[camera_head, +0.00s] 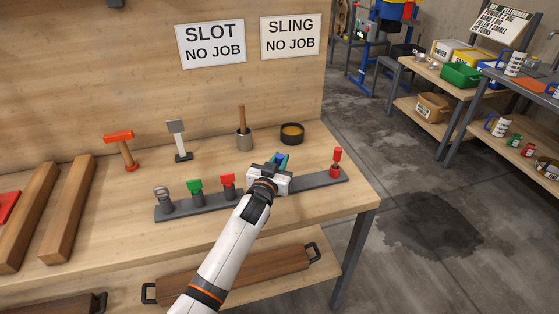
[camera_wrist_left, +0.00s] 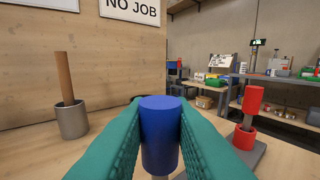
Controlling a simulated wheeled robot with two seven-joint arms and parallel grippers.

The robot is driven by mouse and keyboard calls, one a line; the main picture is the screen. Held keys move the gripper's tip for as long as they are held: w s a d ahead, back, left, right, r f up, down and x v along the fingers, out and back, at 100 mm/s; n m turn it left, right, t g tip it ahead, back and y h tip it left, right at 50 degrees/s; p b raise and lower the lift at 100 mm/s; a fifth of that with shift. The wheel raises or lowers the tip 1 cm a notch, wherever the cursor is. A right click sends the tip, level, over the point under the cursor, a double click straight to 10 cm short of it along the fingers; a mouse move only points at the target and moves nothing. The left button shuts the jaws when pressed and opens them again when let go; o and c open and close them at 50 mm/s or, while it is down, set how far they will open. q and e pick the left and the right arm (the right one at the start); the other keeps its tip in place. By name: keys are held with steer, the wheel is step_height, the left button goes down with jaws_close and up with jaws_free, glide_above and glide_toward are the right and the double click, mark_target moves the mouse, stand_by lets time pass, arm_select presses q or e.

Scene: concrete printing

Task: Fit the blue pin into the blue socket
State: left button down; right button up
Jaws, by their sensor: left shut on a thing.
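The blue pin (camera_wrist_left: 161,130) is a thick blue cylinder, held upright between the two teal fingers of my left gripper (camera_wrist_left: 160,118). A thin grey part shows just below it. In the head view my left gripper (camera_head: 279,161) is over the right half of a dark grey rail (camera_head: 314,183) on the bench, with a bit of blue showing between the fingers. I cannot make out the blue socket; my gripper and wrist cover that part of the rail. Whether the pin touches anything below is hidden. My right gripper is not in view.
The rail carries a grey piece (camera_head: 163,197), a green piece (camera_head: 195,187), a red piece (camera_head: 228,181) and a red pin (camera_head: 337,158) at its right end. Behind stand a cup with a wooden rod (camera_head: 244,139) and a dark bowl (camera_head: 292,133).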

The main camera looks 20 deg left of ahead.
arm_select(q)
steer(key=shift+f+b, duration=0.5)
steer(key=shift+f, duration=0.2)
steer(key=c, duration=1.2)
jaws_free()
steer(key=s+b, duration=0.1)
steer(key=s, duration=1.1)
steer(key=shift+a, duration=0.2)
